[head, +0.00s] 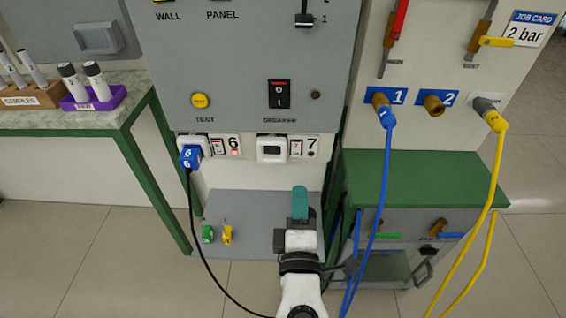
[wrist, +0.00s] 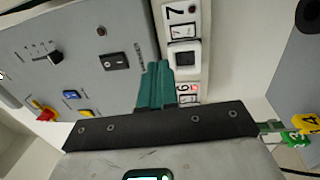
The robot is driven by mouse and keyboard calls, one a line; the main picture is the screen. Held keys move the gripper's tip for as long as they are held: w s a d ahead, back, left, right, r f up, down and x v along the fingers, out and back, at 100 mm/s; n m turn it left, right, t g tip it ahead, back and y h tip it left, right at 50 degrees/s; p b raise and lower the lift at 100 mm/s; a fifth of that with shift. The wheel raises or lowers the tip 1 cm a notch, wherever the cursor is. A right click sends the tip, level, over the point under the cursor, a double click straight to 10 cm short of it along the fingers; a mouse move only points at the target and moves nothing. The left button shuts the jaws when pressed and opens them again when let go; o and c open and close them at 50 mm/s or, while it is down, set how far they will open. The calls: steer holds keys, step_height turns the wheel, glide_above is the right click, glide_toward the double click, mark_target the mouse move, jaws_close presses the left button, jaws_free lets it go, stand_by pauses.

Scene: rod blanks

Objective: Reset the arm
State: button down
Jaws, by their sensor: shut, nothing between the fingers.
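My gripper (head: 299,204) is in the lower middle of the head view, in front of the grey board below socket 7. Its teal fingers are shut together with nothing between them. My white arm reaches up to it from the bottom edge. In the wrist view the shut fingers (wrist: 157,84) point toward the panel and the socket strip. The gripper looks apart from everything around it.
A grey control panel (head: 230,60) stands ahead, above socket 7 (head: 271,148) and a blue plug (head: 190,157) with a black cable. Green and yellow tags (head: 227,235) are left. A blue hose (head: 377,200) and green-topped cabinet (head: 410,180) are close right; a yellow hose (head: 490,190) hangs farther right.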

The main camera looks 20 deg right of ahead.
steer(key=s+d+f+m+g+h+p, duration=0.1)
steer(key=s+d+f+m+g+p, duration=0.1)
steer(key=s+d+f+m+g, duration=0.3)
steer(key=s+d+m+g+p, duration=0.1)
steer(key=s+d+m+g, duration=0.1)
steer(key=d, duration=0.4)
steer(key=s+d+f+m+g+h+p, duration=0.1)
steer(key=s+d+f+m+g+p, duration=0.1)
steer(key=s+d+f+m+g, duration=0.3)
steer(key=s+a+f+m+g+y+p, duration=0.2)
steer(key=s+g+y, duration=0.3)
steer(key=s, duration=0.8)
steer(key=a+f+y+p, duration=0.1)
steer(key=y, duration=0.2)
steer(key=shift+a, duration=0.2)
steer(key=shift+s, duration=0.1)
